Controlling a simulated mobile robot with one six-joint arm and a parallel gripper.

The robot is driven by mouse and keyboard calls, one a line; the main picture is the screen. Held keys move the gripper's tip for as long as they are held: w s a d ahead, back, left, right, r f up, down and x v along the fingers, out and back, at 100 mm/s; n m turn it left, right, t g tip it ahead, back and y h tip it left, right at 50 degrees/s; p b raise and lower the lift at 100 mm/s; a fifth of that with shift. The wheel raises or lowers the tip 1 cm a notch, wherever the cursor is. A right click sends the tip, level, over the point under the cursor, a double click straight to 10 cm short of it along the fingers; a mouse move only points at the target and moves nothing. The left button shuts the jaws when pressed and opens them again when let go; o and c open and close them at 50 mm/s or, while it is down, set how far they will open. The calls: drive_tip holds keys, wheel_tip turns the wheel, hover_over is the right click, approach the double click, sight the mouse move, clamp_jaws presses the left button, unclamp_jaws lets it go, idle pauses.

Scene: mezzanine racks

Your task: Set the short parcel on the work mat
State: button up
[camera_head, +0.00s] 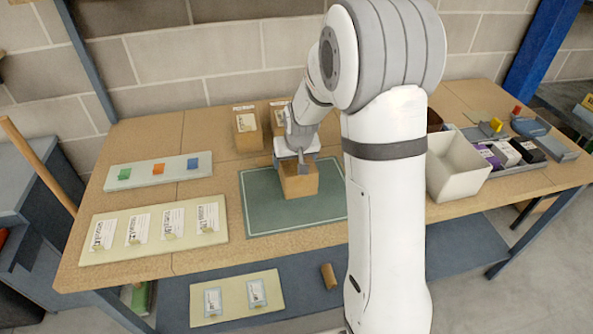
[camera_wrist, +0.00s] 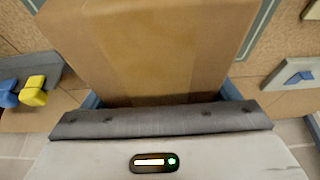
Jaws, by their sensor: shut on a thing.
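The work mat (camera_head: 262,212) is dark green with a pale inner line and lies on the wooden table. My gripper (camera_head: 297,162) is over the mat and shut on a brown cardboard parcel (camera_head: 299,183). The held parcel stands roughly upright over the mat's upper middle; I cannot tell whether its bottom touches. In the wrist view the parcel (camera_wrist: 150,50) fills the upper middle, between the jaws. Two other brown parcels stand behind the mat: one at the left (camera_head: 248,138) and one (camera_head: 278,117) partly hidden by my arm.
A pale strip with coloured blocks (camera_head: 158,171) and a cream board with labelled cards (camera_head: 153,232) lie left of the mat. A white bin (camera_head: 457,172) and dark boxes (camera_head: 505,152) stand at the right. My arm hides the mat's right side.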

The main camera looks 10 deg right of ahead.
drive_tip(key=shift+f+p, duration=0.3)
drive_tip(key=shift+f, duration=1.85)
drive_tip(key=shift+f, duration=0.15)
drive_tip(key=o, duration=1.4)
drive_tip(key=shift+s, duration=0.1)
drive_tip(key=shift+c, duration=0.2)
